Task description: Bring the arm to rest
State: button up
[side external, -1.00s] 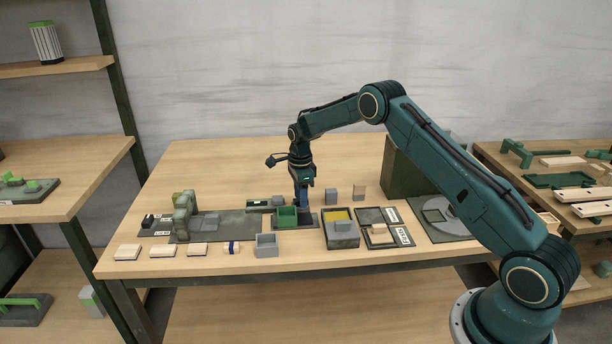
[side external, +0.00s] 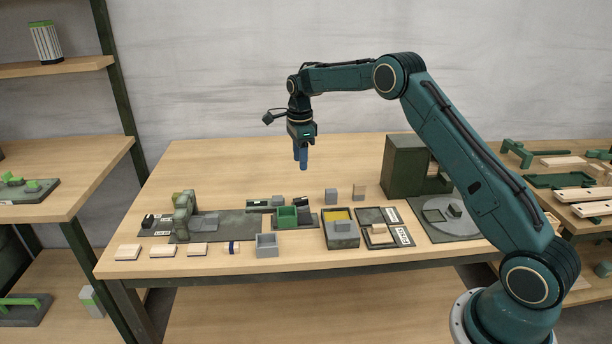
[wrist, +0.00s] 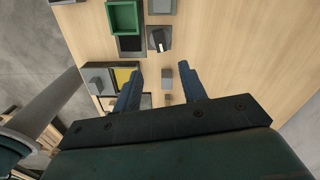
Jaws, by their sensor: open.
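My gripper (side external: 301,158) hangs in the air above the middle of the table (side external: 230,165), its blue fingers pointing down. In the wrist view the two fingers (wrist: 160,92) stand apart with nothing held between them. A small grey block (wrist: 167,79) shows in the gap between them, on the table well below. The green open box (side external: 287,217) sits on a dark plate below my gripper, apart from it. The box also shows at the top of the wrist view (wrist: 108,17).
A tall dark green box (side external: 402,165) stands at the back right, near my arm. The back left of the table is clear.

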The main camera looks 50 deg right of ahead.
jog(key=shift+r, duration=0.15)
jog(key=s+a+r+n+t, duration=0.1)
jog(key=s+a+r+n, duration=0.45)
jog(key=s+r, duration=0.3)
jog(key=s+a+r+n+t, duration=0.2)
jog(key=s+a+r+n, duration=0.35)
jog(key=s+r, duration=0.35)
jog(key=s+a+n+t, duration=0.1)
jog(key=s+a+n, duration=0.1)
jog(key=s+n, duration=0.4)
jog(key=s+a+f+n+t, duration=0.1)
jog(key=s+a+n, duration=0.2)
jog(key=s, duration=1.4)
jog(key=n, duration=0.4)
jog(key=shift+s+f+t, duration=0.2)
jog(key=shift+f+t, duration=0.05)
jog(key=shift+t, duration=0.05)
